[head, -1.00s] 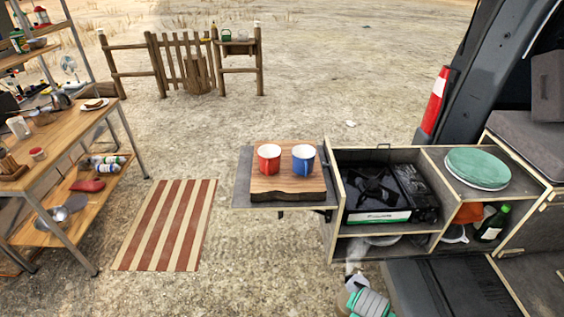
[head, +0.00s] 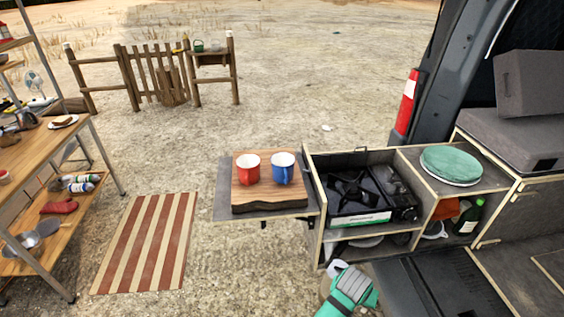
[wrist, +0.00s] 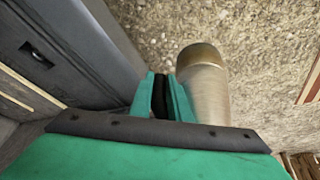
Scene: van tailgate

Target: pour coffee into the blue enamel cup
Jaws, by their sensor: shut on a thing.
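The blue enamel cup (head: 283,170) stands upright on a thick wooden board (head: 268,207) in the head view, its handle to the right. A red cup (head: 247,170) stands close to its left. My gripper (head: 346,288) is low at the bottom of the head view, in front of and below the board. In the wrist view my gripper's teal fingers (wrist: 163,95) are shut on a black handle beside a metal pot (wrist: 207,95) with a brownish end. The pot is held over the ground, apart from the cups. Its contents are hidden.
The board lies on a grey side shelf (head: 228,207) joined to the van's drawer unit, with a black stove (head: 355,190) to its right. A stack of green plates (head: 450,165) is farther right. A striped mat (head: 147,240) and a wooden table (head: 40,160) are left.

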